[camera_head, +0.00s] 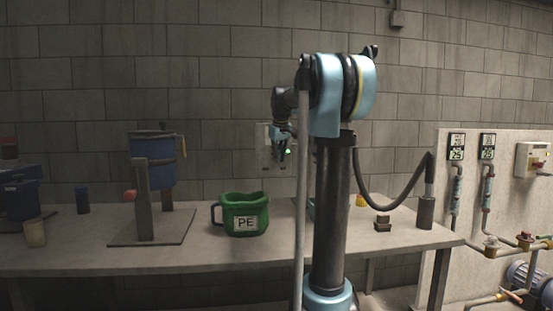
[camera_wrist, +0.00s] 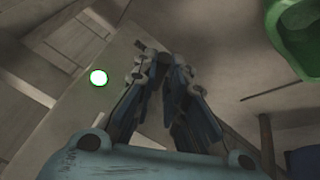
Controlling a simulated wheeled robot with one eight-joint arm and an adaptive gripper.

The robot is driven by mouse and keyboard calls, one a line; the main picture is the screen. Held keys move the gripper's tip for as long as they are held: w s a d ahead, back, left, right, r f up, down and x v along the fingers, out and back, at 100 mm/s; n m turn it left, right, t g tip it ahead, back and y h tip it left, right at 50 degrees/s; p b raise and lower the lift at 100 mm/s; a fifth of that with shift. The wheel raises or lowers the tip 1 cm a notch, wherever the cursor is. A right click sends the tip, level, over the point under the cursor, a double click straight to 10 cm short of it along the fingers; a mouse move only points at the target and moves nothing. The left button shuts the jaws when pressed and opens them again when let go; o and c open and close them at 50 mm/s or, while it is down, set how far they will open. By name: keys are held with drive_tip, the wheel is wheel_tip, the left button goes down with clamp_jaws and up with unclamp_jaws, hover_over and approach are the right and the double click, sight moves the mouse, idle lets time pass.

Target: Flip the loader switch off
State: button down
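The light wall plate (camera_head: 265,146) behind the table carries a small lit green lamp (camera_head: 287,151). In the wrist view the plate (camera_wrist: 75,115) runs diagonally, with the green lamp (camera_wrist: 98,77) left of my fingers. A small dark part (camera_wrist: 140,45) lies near my fingertips on the plate; it may be the switch lever, but its position is unclear. My gripper (camera_head: 279,157) is in front of the plate in the head view. In the wrist view my gripper (camera_wrist: 166,63) shows its fingertips close together with a narrow dark gap. I see nothing held; contact with the plate cannot be told.
A green PE container (camera_head: 262,216) stands on the table (camera_head: 90,256) below and left of my gripper. The wall blocks motion behind the plate.

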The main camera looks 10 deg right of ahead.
drive_tip(key=shift+a, duration=0.1)
drive_tip(key=shift+m, duration=0.3)
drive_tip(key=shift+w+a+m+g+h, duration=0.1)
drive_tip(key=shift+a+m+g+h, duration=0.4)
drive_tip(key=shift+m, duration=1)
drive_tip(key=shift+w+a+m+g+h, duration=0.15)
drive_tip(key=shift+a+m+h, duration=0.55)
drive_tip(key=shift+m, duration=0.8)
drive_tip(key=shift+a+m+g+h, duration=0.35)
drive_tip(key=shift+a+m+h, duration=0.25)
drive_tip(key=shift+m, duration=0.9)
